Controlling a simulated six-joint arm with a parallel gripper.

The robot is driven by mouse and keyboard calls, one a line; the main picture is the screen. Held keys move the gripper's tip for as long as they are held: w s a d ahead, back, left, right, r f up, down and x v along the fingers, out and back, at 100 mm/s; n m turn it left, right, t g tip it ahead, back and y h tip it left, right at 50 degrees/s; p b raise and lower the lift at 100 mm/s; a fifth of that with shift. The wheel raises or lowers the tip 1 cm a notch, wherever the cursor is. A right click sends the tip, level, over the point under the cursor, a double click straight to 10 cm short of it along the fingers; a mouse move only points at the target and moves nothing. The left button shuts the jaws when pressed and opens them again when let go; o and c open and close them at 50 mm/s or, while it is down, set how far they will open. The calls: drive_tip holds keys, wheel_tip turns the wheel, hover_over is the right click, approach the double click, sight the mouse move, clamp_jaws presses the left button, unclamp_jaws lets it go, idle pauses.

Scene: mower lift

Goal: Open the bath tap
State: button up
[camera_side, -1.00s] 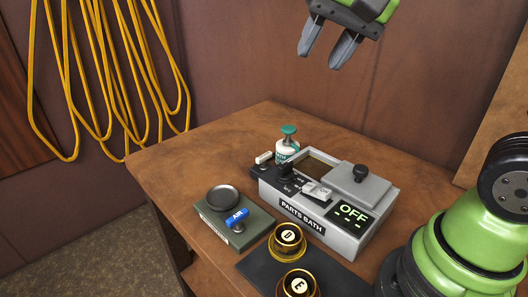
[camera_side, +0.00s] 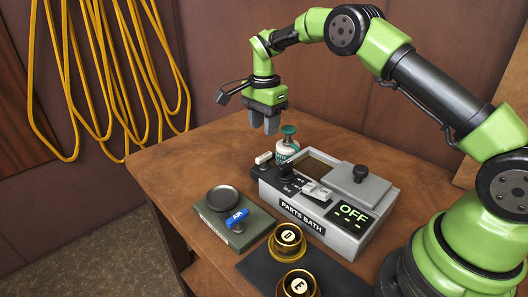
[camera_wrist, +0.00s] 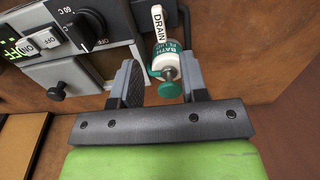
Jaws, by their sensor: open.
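The grey parts bath (camera_side: 283,208) stands on the bench, with an "OFF" display on its front. A white lever (camera_side: 263,157) sits at its left end; the wrist view shows a white handle (camera_wrist: 157,20) marked "DRAIN". My gripper (camera_side: 265,130) is open and empty, pointing down above the bath's back left end, near a white bottle (camera_side: 285,153) with a teal top. In the wrist view the bottle (camera_wrist: 166,58) shows between the fingers of my gripper (camera_wrist: 158,68), the drain handle just beyond it. The fingers appear apart from both.
The bath carries a black knob (camera_side: 286,172), white switches (camera_side: 316,192) and a grey lid (camera_side: 360,185) with a black knob. A box with a blue "AIR" handle (camera_side: 237,218) and two amber pots (camera_side: 287,240) stand in front.

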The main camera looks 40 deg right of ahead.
sight(264, 155)
wheel_tip(264, 155, down, 8)
drive_tip(key=shift+f, duration=0.1)
drive_tip(key=shift+c, duration=0.2)
clamp_jaws()
